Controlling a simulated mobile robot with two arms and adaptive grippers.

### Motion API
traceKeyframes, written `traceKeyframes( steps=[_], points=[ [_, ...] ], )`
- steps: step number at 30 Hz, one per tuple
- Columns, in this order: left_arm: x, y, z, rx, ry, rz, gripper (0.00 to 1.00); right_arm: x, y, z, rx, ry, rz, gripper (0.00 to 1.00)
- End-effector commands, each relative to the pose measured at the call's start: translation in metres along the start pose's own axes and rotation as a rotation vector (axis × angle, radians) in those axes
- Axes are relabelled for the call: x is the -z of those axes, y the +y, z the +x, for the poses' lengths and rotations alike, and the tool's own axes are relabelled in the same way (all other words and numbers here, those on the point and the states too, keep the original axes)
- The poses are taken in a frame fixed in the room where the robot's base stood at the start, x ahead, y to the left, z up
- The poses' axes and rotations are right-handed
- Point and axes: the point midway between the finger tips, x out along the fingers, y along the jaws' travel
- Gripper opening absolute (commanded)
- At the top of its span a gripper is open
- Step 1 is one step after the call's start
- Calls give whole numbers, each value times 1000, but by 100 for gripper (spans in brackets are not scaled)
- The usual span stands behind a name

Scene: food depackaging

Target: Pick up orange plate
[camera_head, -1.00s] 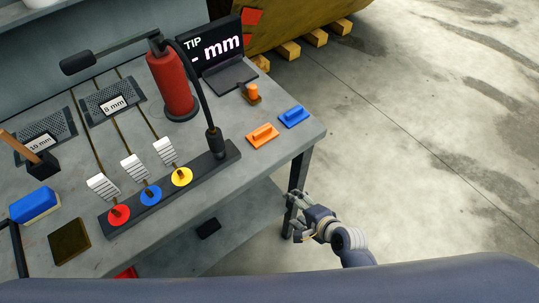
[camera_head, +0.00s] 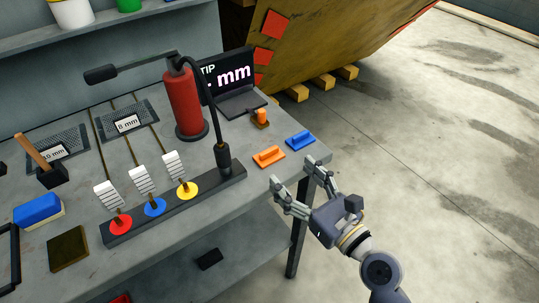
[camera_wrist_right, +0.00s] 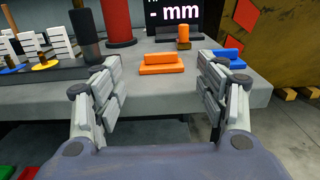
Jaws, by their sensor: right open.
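The orange plate (camera_head: 268,156) is a small flat piece with a raised handle bar, lying on the grey table near its right front edge. In the right wrist view the orange plate (camera_wrist_right: 161,64) sits ahead, centred between the fingers. My right gripper (camera_head: 292,172) is open and empty, in front of the table edge and close to the plate, not touching it. Its two spread fingers (camera_wrist_right: 160,90) also show in the right wrist view. My left gripper is not in view.
A blue plate (camera_head: 300,140) lies just right of the orange one. An orange knob piece (camera_head: 261,118) and a laptop (camera_head: 238,92) stand behind. A dark bar with coloured discs (camera_head: 166,210) and a red cylinder (camera_head: 184,102) are to the left.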

Motion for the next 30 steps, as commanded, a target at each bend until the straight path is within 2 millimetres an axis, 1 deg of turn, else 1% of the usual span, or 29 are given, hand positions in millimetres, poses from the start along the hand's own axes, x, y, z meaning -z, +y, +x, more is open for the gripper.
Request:
traceKeyframes(
  steps=[1, 3, 6, 13, 18, 21, 24, 30],
  points=[
    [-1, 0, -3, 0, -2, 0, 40, -2, 0, 9, 0, -3, 3, 67],
    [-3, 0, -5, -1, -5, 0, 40, -3, 0, 21, -1, -3, 0, 67],
    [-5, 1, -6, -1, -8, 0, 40, -2, 0, 36, 0, -2, -2, 67],
    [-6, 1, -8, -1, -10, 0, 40, -1, 0, 54, -1, 0, -3, 67],
    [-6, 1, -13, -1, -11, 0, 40, -2, 0, 80, -2, 0, -6, 67],
    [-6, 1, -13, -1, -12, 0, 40, -1, 0, 92, -1, 0, -5, 67],
    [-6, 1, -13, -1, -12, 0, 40, 0, 0, 98, 0, 0, -5, 67],
    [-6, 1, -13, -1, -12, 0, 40, 0, 0, 99, 0, 1, -5, 67]
  ],
)
